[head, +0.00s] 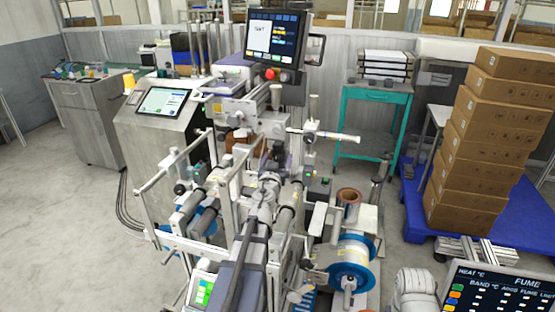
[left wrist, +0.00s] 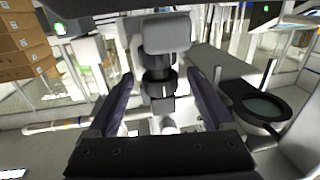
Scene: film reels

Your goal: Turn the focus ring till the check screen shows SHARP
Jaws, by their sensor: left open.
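My left gripper (head: 275,162) reaches up from the bottom middle into the machine in the head view; its fingers are small and partly hidden there. In the left wrist view the two dark purple fingers of the left gripper (left wrist: 160,77) stand open, one on each side of a black ringed cylinder, which looks like the focus ring (left wrist: 160,84). A gap shows on both sides, so the fingers seem apart from it. A grey block (left wrist: 166,32) sits beyond the cylinder. The check screen (head: 273,38), apparently the dark monitor atop the machine, shows a short word on a pale panel, too small to read surely.
A tilted touch panel (head: 163,102) stands left of the machine. A blue-flanged reel (head: 351,262) is at its lower right. Stacked cartons (head: 490,135) stand on a blue pallet (head: 520,225) at right. Machine bars and rollers crowd around the gripper. Open floor shows at left.

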